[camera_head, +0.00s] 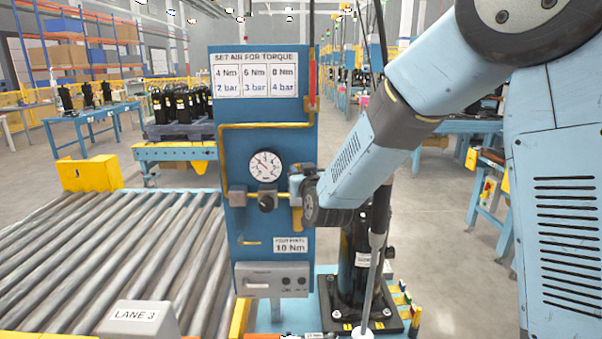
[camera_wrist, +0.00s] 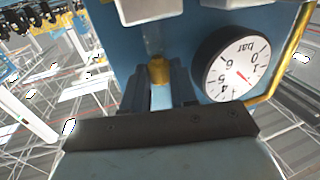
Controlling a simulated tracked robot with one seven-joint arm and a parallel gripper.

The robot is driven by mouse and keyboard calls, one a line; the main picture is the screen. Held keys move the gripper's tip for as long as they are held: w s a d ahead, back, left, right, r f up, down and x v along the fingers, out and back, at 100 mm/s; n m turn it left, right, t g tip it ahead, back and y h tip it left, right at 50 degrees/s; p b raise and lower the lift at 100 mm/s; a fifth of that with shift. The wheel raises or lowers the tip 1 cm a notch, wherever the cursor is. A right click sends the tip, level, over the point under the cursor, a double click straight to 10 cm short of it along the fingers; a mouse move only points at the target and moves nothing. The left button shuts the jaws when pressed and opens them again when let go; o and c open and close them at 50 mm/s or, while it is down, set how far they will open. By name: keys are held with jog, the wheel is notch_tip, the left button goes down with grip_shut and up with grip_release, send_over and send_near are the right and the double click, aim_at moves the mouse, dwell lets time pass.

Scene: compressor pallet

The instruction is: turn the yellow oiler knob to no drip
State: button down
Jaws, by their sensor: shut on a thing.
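The blue panel (camera_head: 280,110) stands upright in the head view with a round white pressure gauge (camera_head: 265,165) on it. My gripper (camera_head: 297,187) is at the panel, just right of the gauge and the black regulator knob (camera_head: 266,201). In the wrist view the yellow oiler knob (camera_wrist: 159,70) sits between the two dark fingers of my gripper (camera_wrist: 160,90), which are shut on it. The gauge (camera_wrist: 236,65) is right beside it there. In the head view my gripper hides the knob. I see no mark that shows the knob's setting.
A yellow pipe (camera_head: 265,125) runs along the panel. The roller conveyor (camera_head: 130,255) lies to the left, with a LANE 3 sign (camera_head: 137,316) in front. A black compressor base (camera_head: 362,317) and a thin grey rod (camera_head: 374,270) stand below my arm. The floor at right is open.

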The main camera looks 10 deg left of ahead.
jog(key=shift+a+r+m+t+h, duration=0.1)
jog(key=shift+m+t+h, duration=0.2)
jog(key=shift+m+h, duration=0.35)
jog(key=c, duration=0.9)
grip_release()
jog(key=v, duration=1.4)
jog(key=shift+a, duration=0.15)
